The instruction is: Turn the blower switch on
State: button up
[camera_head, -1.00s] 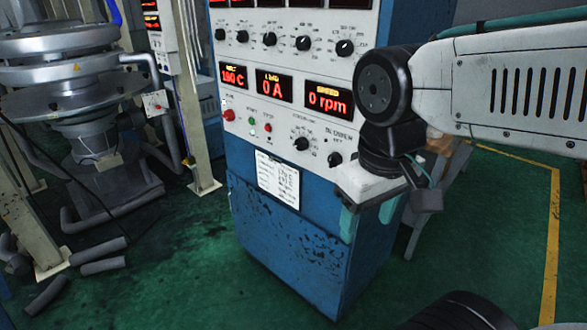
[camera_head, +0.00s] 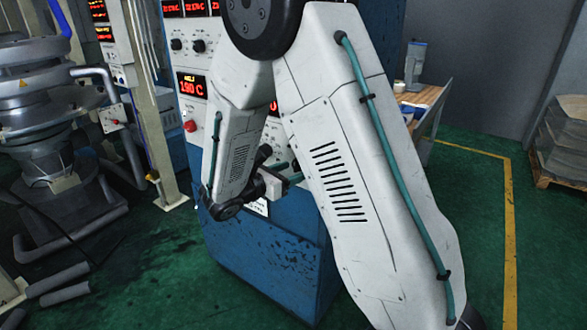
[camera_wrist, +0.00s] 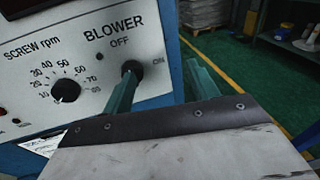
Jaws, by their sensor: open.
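Which way the knob points is hard to tell. In the wrist view my gripper (camera_wrist: 160,64) is open, its two teal fingers apart. The left fingertip overlaps the lower part of the knob; whether it touches is unclear. The right finger is beyond the panel's right edge. In the head view my gripper (camera_head: 290,174) is at the front of the blue cabinet (camera_head: 265,260), and my arm hides much of the panel.
A SCREW rpm dial (camera_wrist: 66,89) is left of the blower knob. A red button (camera_head: 190,126) is lower left on the panel. A wooden table (camera_head: 430,98) stands behind the cabinet at right. Green floor is open to the right, with a yellow line (camera_head: 510,230).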

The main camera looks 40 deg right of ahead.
aim_at(294, 167)
jog(key=w+a+f+n+t, duration=0.2)
jog(key=w+f+n+t, duration=0.1)
jog(key=w+f+n, duration=0.1)
jog(key=x, duration=0.8)
jog(key=shift+d+r, duration=0.1)
jog(key=shift+r, duration=0.05)
jog(key=c, duration=1)
